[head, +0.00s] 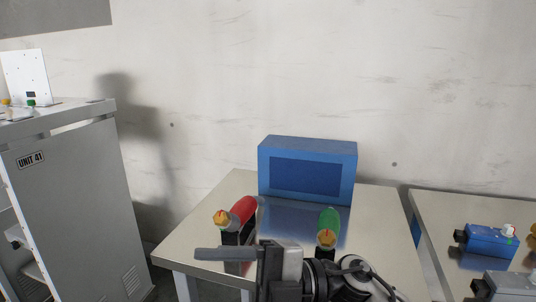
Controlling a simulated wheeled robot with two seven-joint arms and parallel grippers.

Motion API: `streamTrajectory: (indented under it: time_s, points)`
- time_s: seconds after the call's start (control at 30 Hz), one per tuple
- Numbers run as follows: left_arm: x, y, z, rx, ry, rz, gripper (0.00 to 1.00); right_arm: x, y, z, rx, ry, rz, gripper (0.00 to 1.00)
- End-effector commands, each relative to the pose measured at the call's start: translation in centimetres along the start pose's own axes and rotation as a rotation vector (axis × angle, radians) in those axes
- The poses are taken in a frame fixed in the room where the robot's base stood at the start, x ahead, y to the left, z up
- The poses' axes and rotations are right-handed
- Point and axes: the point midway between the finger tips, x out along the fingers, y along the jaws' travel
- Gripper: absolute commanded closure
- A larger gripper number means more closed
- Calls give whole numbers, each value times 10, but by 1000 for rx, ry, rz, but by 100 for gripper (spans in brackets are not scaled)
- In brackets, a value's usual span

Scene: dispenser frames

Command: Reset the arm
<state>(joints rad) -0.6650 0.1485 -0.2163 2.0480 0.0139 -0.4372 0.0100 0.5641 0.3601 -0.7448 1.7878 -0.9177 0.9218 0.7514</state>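One arm of mine comes in from the bottom right of the head view, over the front edge of the middle table (190,246). Its gripper, which I take as the right one (205,254), points left with a long grey finger. It is seen side-on, so whether it is open or shut does not show. No object is visible in it. My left gripper is out of view.
A red cylinder (244,209) and a green cylinder (328,220), both with orange ends, are on the table near the arm. A blue box (308,145) stands behind. A grey cabinet (75,200) is left.

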Motion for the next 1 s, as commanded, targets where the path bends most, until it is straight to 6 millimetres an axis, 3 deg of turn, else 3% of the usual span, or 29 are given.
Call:
streamTrajectory:
  time_s: [0.13, 0.23, 0.37, 0.5, 0.6, 0.73, 0.83, 1.0]
  points:
    - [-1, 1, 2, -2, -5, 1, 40, -38, 9, 27, 170, -196, 497, 38]
    - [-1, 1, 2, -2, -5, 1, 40, -87, -11, 54, 320, -417, 762, 38]
    - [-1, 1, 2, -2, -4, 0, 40, -156, -76, 79, 552, -752, 987, 38]
    - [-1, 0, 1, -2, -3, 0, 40, -210, -166, 76, 804, -1070, 1078, 38]
    - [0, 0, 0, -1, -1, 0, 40, -232, -224, 60, 963, -1245, 1081, 38]
    - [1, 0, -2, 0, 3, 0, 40, -247, -276, 38, 1115, -1389, 1058, 38]
    - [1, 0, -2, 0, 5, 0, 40, -252, -297, 26, 1179, -1445, 1040, 38]
    - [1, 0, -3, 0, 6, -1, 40, -253, -303, 23, 1200, -1460, 1035, 38]
